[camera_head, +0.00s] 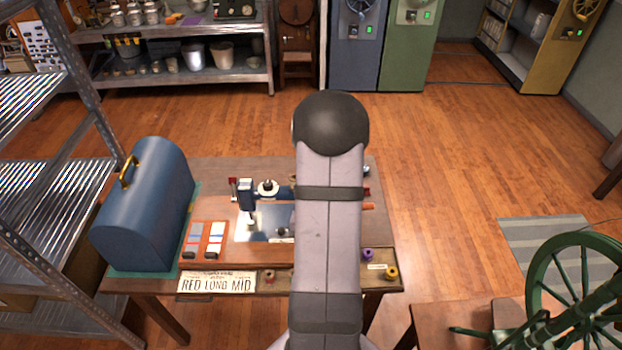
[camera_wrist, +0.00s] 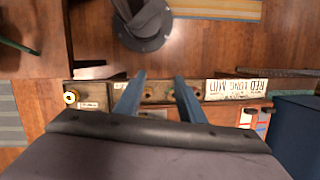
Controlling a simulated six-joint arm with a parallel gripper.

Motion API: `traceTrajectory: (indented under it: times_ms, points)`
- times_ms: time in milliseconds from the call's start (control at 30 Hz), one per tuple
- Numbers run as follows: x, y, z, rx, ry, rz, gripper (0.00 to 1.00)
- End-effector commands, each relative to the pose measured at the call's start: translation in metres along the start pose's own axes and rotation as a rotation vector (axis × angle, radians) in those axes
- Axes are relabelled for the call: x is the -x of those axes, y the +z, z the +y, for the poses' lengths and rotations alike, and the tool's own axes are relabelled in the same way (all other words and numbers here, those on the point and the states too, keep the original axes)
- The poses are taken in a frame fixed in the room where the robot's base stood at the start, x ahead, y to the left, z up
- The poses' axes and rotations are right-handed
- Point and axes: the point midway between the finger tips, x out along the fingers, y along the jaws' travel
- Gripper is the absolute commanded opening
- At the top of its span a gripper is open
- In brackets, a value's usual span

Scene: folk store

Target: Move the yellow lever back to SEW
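The blue sewing machine (camera_head: 246,194) stands on the wooden table, its lit needle end at the left. My arm covers its right part in the head view. I cannot make out a yellow lever or a SEW label in either view; they may be hidden behind my arm or gripper. My gripper (camera_wrist: 159,78) shows in the wrist view with its two blue fingers apart and nothing between them. In the head view my gripper is hidden behind my arm.
A blue domed case (camera_head: 150,205) stands on the table's left end. Beside it lies an orange tray (camera_head: 204,225) of coloured pieces. A purple spool (camera_head: 367,255) sits at the front right. A metal shelf (camera_head: 50,200) is at left, a green spinning wheel (camera_head: 585,280) at right.

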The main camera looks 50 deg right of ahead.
Motion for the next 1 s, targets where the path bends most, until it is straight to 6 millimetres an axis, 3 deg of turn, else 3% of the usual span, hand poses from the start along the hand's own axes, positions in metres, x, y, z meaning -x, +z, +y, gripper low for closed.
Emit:
traceTrajectory:
  times_ms: [67,200,300,433,633,1000]
  points:
    - [0.012,-0.036,0.004,-0.044,-0.039,0.045,0.36]
    - [0.026,-0.103,-0.009,-0.028,-0.091,0.168,0.36]
    - [0.052,-0.139,-0.018,-0.001,-0.118,0.264,0.36]
    - [0.080,-0.171,-0.028,0.049,-0.145,0.361,0.36]
    - [0.080,-0.172,-0.030,0.143,-0.135,0.379,0.36]
    - [0.075,-0.173,-0.031,0.150,-0.133,0.378,0.36]
